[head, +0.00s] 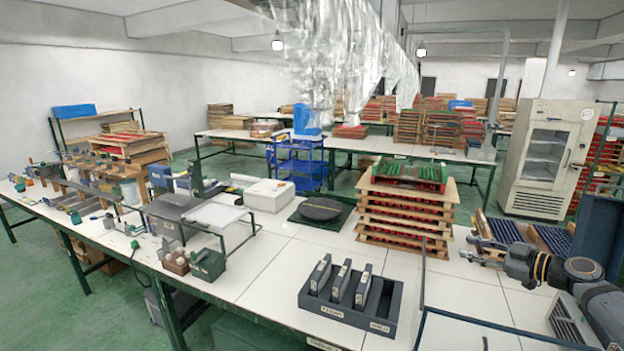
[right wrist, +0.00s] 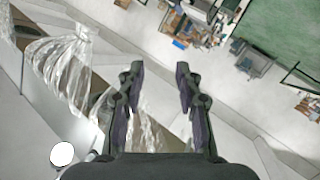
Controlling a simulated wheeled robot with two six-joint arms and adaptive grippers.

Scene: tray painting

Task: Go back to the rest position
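My right arm comes in at the right edge of the head view, with its gripper (head: 474,250) pointing left above the table, to the right of the tray stack. In the right wrist view the same gripper (right wrist: 160,78) has its two fingers spread wide apart with nothing between them. It is open and empty. My left arm and gripper are not in the head view.
The white table (head: 270,270) holds a dark holder (head: 350,308) with several upright grey pieces. Behind it are a stack of wooden trays (head: 405,215), a black turntable (head: 320,209) and a white box (head: 269,195). Clear tabletop lies left of the holder.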

